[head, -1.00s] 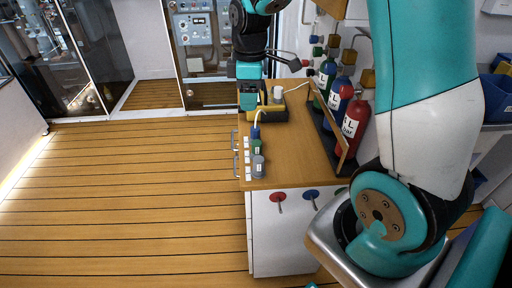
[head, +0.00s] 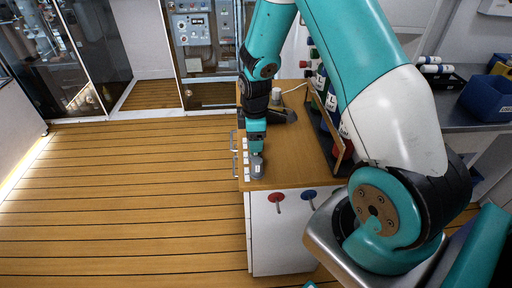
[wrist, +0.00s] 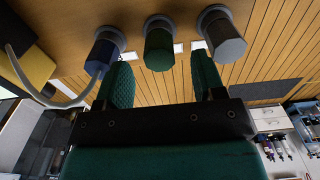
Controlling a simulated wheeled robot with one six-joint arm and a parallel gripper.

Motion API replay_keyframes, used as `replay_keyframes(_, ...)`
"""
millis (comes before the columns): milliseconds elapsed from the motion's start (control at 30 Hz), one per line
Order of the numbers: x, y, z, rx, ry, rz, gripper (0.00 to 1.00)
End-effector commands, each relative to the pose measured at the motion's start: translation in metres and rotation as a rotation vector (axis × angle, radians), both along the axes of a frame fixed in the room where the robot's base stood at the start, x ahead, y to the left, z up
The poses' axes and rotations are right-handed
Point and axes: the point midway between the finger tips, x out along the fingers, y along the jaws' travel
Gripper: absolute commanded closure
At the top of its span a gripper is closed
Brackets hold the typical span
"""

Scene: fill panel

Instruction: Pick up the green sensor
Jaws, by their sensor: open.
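The green sensor (wrist: 159,50) is a short green cylinder on a pale round base on the cabinet top. In the wrist view it shows between the two green fingers of my gripper (wrist: 160,72). The fingers are open and apart, and I see no contact with the sensor. A blue sensor (wrist: 101,53) with a pale cable stands on its left, close to the left finger. A grey sensor (wrist: 224,38) stands on its right. In the head view my gripper (head: 257,150) points down just behind the grey sensor and hides the green and blue sensors.
The wooden cabinet top (head: 290,150) carries a row of white labels (head: 246,160) along its left edge. A rack of gas bottles (head: 326,105) stands on the right. Red (head: 277,198) and blue (head: 310,195) knobs are on the cabinet front. Wooden floor is clear on the left.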

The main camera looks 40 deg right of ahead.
Motion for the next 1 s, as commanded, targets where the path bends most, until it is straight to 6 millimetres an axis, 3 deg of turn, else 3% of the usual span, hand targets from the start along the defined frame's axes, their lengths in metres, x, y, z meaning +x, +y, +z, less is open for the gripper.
replay_keyframes(200,-0.001,-0.001,-0.030,0.001,0.003,0.000,0.37)
replay_keyframes(467,-0.001,-0.001,-0.035,0.000,0.000,0.000,0.37)
replay_keyframes(500,-0.001,-0.001,-0.035,0.000,0.000,0.000,0.40)
replay_keyframes(733,-0.001,-0.001,-0.035,0.000,0.000,0.000,0.90)
replay_keyframes(1000,-0.001,-0.001,-0.034,0.000,0.000,0.000,0.91)
